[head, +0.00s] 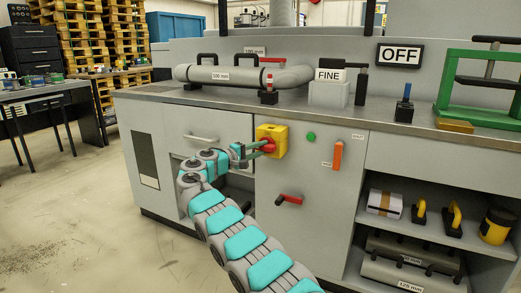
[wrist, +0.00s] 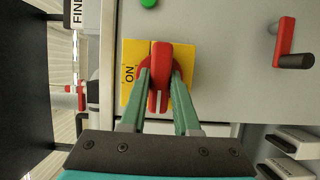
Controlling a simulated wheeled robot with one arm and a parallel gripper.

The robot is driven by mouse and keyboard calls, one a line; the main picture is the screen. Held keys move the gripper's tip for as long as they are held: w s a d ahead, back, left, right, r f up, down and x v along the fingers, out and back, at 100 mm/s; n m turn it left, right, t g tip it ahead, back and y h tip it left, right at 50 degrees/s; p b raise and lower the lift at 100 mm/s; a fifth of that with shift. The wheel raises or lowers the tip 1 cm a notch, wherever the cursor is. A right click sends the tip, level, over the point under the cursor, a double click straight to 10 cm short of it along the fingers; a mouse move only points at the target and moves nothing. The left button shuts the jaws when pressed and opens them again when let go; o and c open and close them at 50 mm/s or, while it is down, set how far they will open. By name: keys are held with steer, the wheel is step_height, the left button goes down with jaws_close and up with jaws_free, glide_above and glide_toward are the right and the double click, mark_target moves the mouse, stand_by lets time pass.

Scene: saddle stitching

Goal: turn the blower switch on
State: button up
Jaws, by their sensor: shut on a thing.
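The blower switch (head: 272,133) is a yellow plate with a red rotary handle (head: 268,146) on the grey cabinet front. In the wrist view the yellow plate (wrist: 130,95) bears the word ON, left of the red handle (wrist: 160,55). The handle's long side runs up and down in that picture, alongside the word rather than pointing at it. A pale mark shows on its lower end. My gripper (head: 262,147) is shut on the red handle, with a green finger on each side in the wrist view (wrist: 161,80). The fingers hide part of the handle.
An OFF sign (head: 401,54) hangs above the bench. A green button (head: 311,136), an orange handle (head: 338,155) and a red-and-black crank handle (head: 289,200) are near the switch. Shelves with tools (head: 420,228) stand at right. The floor (head: 60,210) at left is open.

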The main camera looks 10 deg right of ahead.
jaws_close()
steer(key=shift+f+m, duration=0.1)
steer(key=shift+m, duration=0.3)
steer(key=shift+m+g+y+b, duration=0.3)
steer(key=shift+m+y+b, duration=0.3)
steer(key=shift+m+b, duration=0.55)
steer(key=m+y+b, duration=0.1)
steer(key=m+b, duration=0.1)
steer(key=m+y+b, duration=0.1)
steer(key=m, duration=0.2)
steer(key=shift+y+b, duration=0.3)
steer(key=shift+b, duration=0.05)
steer(key=m+y+b, duration=0.1)
steer(key=m+t+y+b, duration=0.1)
steer(key=m+b, duration=0.1)
steer(key=shift+s+d+r+m, duration=0.1)
steer(key=shift+d+r+m, duration=0.05)
steer(key=shift+r+m, duration=0.15)
steer(key=shift+m+t+y+b, duration=0.45)
steer(key=shift+m+y, duration=0.25)
steer(key=shift+m, duration=0.15)
